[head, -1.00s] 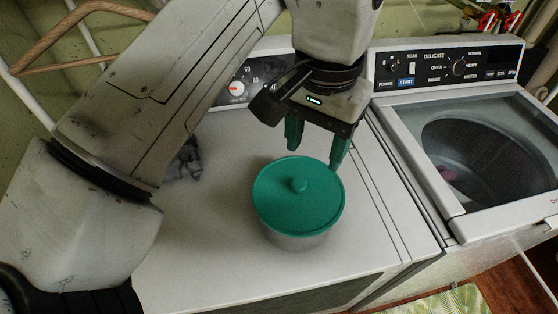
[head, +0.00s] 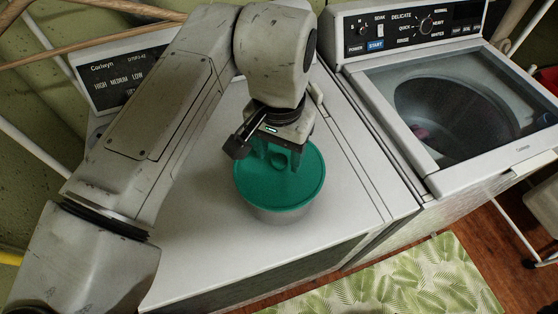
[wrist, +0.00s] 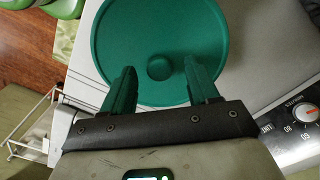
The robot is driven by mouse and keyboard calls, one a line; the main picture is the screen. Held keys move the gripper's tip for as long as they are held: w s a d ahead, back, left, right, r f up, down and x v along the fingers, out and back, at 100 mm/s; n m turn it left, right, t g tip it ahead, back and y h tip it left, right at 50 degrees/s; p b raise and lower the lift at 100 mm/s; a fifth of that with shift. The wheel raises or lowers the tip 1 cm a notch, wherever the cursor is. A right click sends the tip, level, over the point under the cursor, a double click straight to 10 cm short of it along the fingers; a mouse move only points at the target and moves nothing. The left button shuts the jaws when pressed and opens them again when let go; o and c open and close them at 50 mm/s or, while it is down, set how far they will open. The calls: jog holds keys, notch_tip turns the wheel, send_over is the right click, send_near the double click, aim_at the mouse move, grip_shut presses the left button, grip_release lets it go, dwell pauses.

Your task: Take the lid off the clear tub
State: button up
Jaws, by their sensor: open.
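The clear tub (head: 284,216) stands on the white top of the left machine, with its round green lid (head: 300,188) on it. The lid has a small round knob (wrist: 159,68) at its centre. My gripper (head: 280,160) is over the back part of the lid, its green fingers pointing down. In the wrist view my gripper (wrist: 160,85) is open, with one finger on each side of the knob and gaps on both sides. I cannot tell how high the fingertips are above the lid. The tub's body is hidden under the lid in the wrist view.
The white machine top (head: 205,225) is clear around the tub. Its control panel (head: 125,80) stands behind. A washer (head: 440,165) with a see-through lid is to the right. A leaf-pattern rug (head: 410,280) lies on the wooden floor.

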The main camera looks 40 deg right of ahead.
jog(key=shift+f, duration=0.35)
jog(key=c, duration=1.1)
